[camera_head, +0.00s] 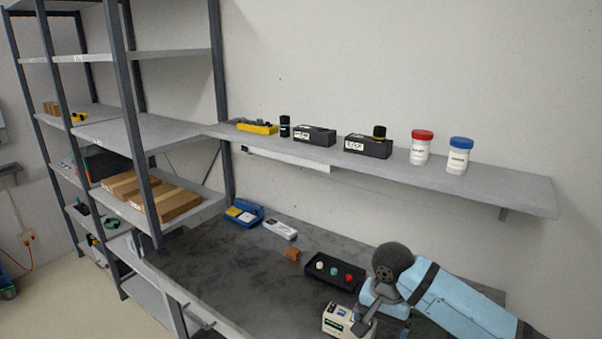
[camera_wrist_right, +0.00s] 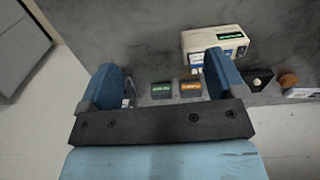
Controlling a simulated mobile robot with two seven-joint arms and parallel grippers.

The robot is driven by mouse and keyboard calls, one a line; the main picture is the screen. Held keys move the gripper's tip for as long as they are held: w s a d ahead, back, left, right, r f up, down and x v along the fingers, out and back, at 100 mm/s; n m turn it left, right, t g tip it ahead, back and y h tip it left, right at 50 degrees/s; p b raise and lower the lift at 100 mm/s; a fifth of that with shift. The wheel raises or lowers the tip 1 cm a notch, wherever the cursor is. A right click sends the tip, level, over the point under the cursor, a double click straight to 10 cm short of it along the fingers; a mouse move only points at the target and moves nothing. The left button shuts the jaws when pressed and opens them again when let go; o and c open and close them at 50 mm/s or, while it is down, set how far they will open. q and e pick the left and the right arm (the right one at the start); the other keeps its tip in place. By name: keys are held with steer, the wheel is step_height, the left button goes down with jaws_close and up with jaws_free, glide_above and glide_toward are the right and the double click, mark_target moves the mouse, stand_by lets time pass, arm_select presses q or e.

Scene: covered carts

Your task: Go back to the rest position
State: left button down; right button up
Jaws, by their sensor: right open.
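My right arm comes in from the right in the head view, over the right part of the dark workbench (camera_head: 235,265). My right gripper (camera_head: 383,318) is low over the bench, beside a cream instrument box (camera_head: 336,320) with a green display. In the right wrist view my right gripper (camera_wrist_right: 164,72) has its two blue fingers wide apart, with nothing held between them. The instrument box (camera_wrist_right: 222,40) shows there just beyond the right finger. Two small units with a green label (camera_wrist_right: 162,89) and an orange label (camera_wrist_right: 190,88) lie beyond the gripper's crossbar. My left gripper is not in view.
A black tray (camera_head: 318,284) with coloured knobs and a brown block (camera_head: 292,254) lie on the bench. Blue (camera_head: 243,212) and white (camera_head: 280,229) devices stand further back. A wall shelf (camera_head: 490,190) with boxes and jars runs above. Tall racks (camera_head: 130,120) stand left. The bench's left part is clear.

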steer(key=s+a+f+n+t+y, duration=0.25)
steer(key=s+f, duration=0.25)
steer(key=f, duration=0.3)
steer(key=s+a+f+n+t+y, duration=0.2)
steer(key=s+a+f+t+y, duration=0.15)
steer(key=s+f, duration=0.35)
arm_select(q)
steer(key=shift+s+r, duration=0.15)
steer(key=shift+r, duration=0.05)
arm_select(e)
steer(key=s+d+f+n+t+h, duration=0.1)
steer(key=s+d+f+n+t, duration=0.1)
steer(key=s, duration=0.5)
steer(key=s+d+f+n+t+h, duration=0.2)
steer(key=s+d+f+t, duration=0.1)
steer(key=s+d, duration=0.4)
steer(key=shift+d+f+n, duration=0.25)
steer(key=shift+f+n, duration=0.1)
steer(key=shift+f, duration=0.3)
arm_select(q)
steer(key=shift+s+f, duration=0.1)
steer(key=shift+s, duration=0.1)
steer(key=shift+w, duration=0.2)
